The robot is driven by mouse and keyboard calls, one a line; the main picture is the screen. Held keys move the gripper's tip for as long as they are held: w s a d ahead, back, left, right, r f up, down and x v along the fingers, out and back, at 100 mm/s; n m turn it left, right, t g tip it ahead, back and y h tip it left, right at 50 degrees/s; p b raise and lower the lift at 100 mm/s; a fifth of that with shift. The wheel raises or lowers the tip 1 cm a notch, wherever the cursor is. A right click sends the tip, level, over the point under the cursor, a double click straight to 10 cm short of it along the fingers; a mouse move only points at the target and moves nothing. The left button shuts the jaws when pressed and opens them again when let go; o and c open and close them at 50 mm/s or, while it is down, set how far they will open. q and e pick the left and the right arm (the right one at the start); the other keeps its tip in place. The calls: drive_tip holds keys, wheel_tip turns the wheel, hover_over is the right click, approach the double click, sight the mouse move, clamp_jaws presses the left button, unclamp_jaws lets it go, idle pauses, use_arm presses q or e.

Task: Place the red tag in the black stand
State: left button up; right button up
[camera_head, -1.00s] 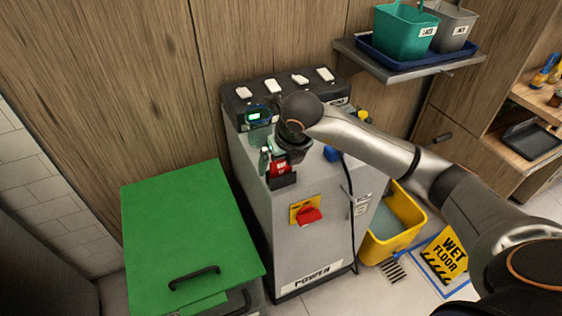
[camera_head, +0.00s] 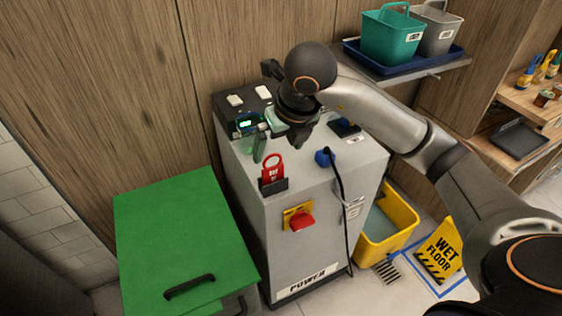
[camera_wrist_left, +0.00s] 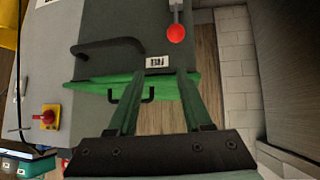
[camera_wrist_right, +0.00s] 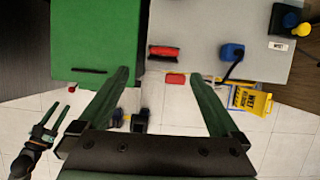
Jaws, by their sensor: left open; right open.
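The red tag (camera_head: 272,165) stands upright in the black stand (camera_head: 273,187) on the front edge of the grey machine's top. Its lower part is hidden by the stand's front. In the right wrist view the tag (camera_wrist_right: 163,51) shows as a red strip. My right gripper (camera_head: 277,146) is open and empty, above and behind the tag, apart from it. Its two green fingers (camera_wrist_right: 158,76) spread wide in the right wrist view. My left gripper (camera_wrist_left: 160,76) is open and empty; it also shows low at the left in the right wrist view (camera_wrist_right: 56,114).
A blue plug (camera_head: 325,157) with a black cable is right of the stand. A red switch (camera_head: 301,220) is on the machine's front. A green-lidded bin (camera_head: 180,240) stands left. A yellow bucket (camera_head: 398,224) and wet-floor sign (camera_head: 440,252) are at right.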

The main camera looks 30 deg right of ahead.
drive_tip(key=s+a+f+n+g+y, duration=0.15)
drive_tip(key=s+a+y, duration=0.3)
drive_tip(key=a, duration=0.45)
drive_tip(key=s+a+f+n+g+y, duration=0.1)
drive_tip(key=s+a+f+g+y, duration=0.2)
drive_tip(key=a+y, duration=0.35)
drive_tip(key=s+a+r+m+y, duration=0.2)
drive_tip(key=a+r+m+y, duration=0.25)
drive_tip(key=a+y, duration=0.35)
drive_tip(key=w+d+f+m+t+h, duration=0.15)
drive_tip(key=w+d+m+t, duration=0.45)
drive_tip(key=m+t, duration=0.8)
drive_tip(key=w+d+f+m+t+h, duration=0.1)
drive_tip(key=d+f+m+t+h, duration=0.15)
drive_tip(key=f+m+h, duration=0.25)
drive_tip(key=d+f+m+t+h, duration=0.1)
drive_tip(key=d+f+m+h, duration=0.2)
drive_tip(key=f+m+h, duration=0.25)
drive_tip(key=s+d+f+m+g+h, duration=0.2)
drive_tip(key=s+f+m+g, duration=0.1)
drive_tip(key=s+f, duration=0.4)
drive_tip(key=s+d+f+m+g+h, duration=0.2)
drive_tip(key=s+f+m+g, duration=0.2)
drive_tip(key=f, duration=1)
drive_tip(key=s+g, duration=0.1)
drive_tip(key=s, duration=0.2)
drive_tip(key=shift+s+d+f, duration=0.15)
drive_tip(key=shift+d, duration=0.05)
